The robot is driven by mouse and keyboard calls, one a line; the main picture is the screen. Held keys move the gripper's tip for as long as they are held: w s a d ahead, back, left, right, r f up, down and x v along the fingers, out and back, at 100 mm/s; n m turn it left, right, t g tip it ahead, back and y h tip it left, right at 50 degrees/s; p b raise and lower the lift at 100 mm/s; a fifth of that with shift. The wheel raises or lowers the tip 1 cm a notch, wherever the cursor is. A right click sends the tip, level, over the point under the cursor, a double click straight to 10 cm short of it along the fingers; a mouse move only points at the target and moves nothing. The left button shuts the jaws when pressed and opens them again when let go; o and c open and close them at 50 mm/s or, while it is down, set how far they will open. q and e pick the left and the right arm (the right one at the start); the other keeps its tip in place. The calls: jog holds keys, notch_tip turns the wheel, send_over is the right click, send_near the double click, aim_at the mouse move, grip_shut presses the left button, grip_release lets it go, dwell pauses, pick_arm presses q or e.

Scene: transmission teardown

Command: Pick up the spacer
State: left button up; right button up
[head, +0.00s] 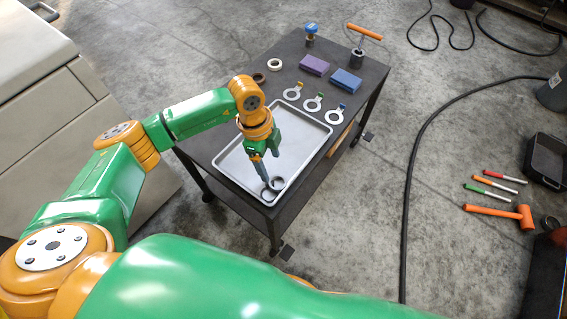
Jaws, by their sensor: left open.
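My left gripper (266,180) points down over the near end of the grey metal tray (226,163) on the dark cart. Its jaws are open. Small dark ring-shaped parts (278,183) lie in the tray's near corner, right at the fingertips. One of them may be the spacer, but they are too small to tell apart. I cannot tell whether the fingers touch them. A pale ring (274,64) and a dark brown ring (259,78) lie on the cart top beyond the tray. My right gripper is not in view.
A pale cabinet (70,100) stands left. The tray's middle is clear.

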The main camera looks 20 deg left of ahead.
aim_at(278, 185)
pick_arm(q)
jog(key=f, duration=0.2)
jog(key=d+f, duration=0.1)
jog(key=f, duration=0.1)
jog(key=s+d+f+b, duration=0.1)
jog(key=f, duration=0.1)
jog(key=shift+f, duration=0.3)
jog(key=shift+r, duration=0.1)
jog(key=c, duration=1.2)
